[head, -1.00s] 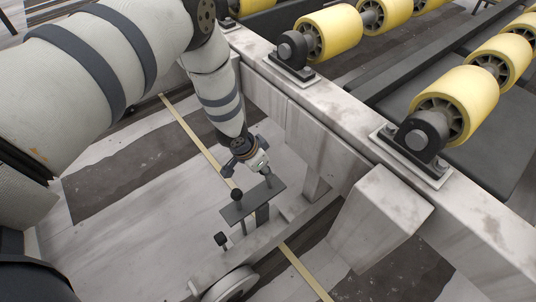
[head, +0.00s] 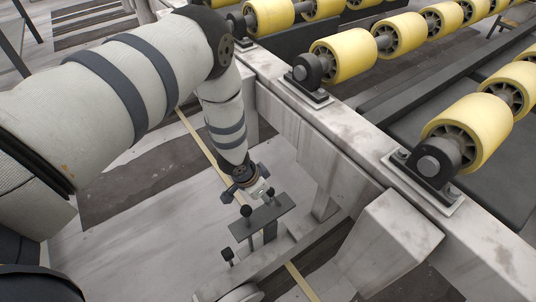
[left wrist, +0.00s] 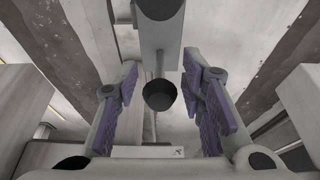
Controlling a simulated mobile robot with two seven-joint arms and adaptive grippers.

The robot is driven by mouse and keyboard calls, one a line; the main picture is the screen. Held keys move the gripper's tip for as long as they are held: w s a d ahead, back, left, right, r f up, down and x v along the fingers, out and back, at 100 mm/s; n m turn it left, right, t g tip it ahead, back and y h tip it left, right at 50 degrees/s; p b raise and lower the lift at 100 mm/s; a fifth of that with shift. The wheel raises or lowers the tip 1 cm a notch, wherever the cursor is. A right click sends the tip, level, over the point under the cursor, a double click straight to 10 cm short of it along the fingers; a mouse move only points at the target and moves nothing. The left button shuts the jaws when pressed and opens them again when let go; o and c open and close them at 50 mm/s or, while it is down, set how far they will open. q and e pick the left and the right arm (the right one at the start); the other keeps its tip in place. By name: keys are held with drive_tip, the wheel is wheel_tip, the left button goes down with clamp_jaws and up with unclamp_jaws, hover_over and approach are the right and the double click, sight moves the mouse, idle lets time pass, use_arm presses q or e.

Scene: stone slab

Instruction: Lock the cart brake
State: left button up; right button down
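The brake fitting on the cart is a dark flat bar (head: 270,216) on a post, with small black knobs standing on its left end (head: 246,210) and right end. Another black knob on a thin stem (head: 228,254) stands lower, by the wheel (head: 240,293). My left gripper (head: 258,191) points down just above the bar. In the left wrist view, the left gripper (left wrist: 160,104) is open, its two purple-padded fingers spread apart. A round black knob (left wrist: 158,95) on a grey rod shows between them, with gaps on both sides. My right gripper is in neither view.
The cart's pale, worn frame beam (head: 330,128) runs diagonally right of my left arm, with yellow rollers (head: 343,58) above it. A thick pale block (head: 395,240) juts out at lower right. Left of the fitting, the pale floor (head: 150,235) is clear.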

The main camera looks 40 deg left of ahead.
use_arm(q)
drive_tip(key=shift+w+d+r, duration=0.1)
drive_tip(key=shift+w+r, duration=0.15)
drive_tip(key=shift+w, duration=0.1)
drive_tip(key=shift+r, duration=0.2)
drive_tip(key=v, duration=1.1)
drive_tip(key=shift+s+r, duration=0.2)
drive_tip(key=shift+s, duration=0.1)
drive_tip(key=s+d+r+n+g+p, duration=0.1)
drive_tip(key=s+d+r+g+p, duration=0.1)
drive_tip(key=s, duration=0.9)
drive_tip(key=s+d+r+n+g+p, duration=0.1)
drive_tip(key=s+p, duration=0.4)
drive_tip(key=s, duration=0.7)
drive_tip(key=s+d+r+n+g+y+p, duration=0.1)
drive_tip(key=s+d+r+n+g+p, duration=0.1)
drive_tip(key=s, duration=1)
drive_tip(key=shift+s+d+r+g+p, duration=0.25)
drive_tip(key=shift+d+r+g+p, duration=0.25)
drive_tip(key=shift+p, duration=0.7)
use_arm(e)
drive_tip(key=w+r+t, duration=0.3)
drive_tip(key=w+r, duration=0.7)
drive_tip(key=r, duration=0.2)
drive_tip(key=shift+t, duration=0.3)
use_arm(q)
drive_tip(key=shift+d+f, duration=0.1)
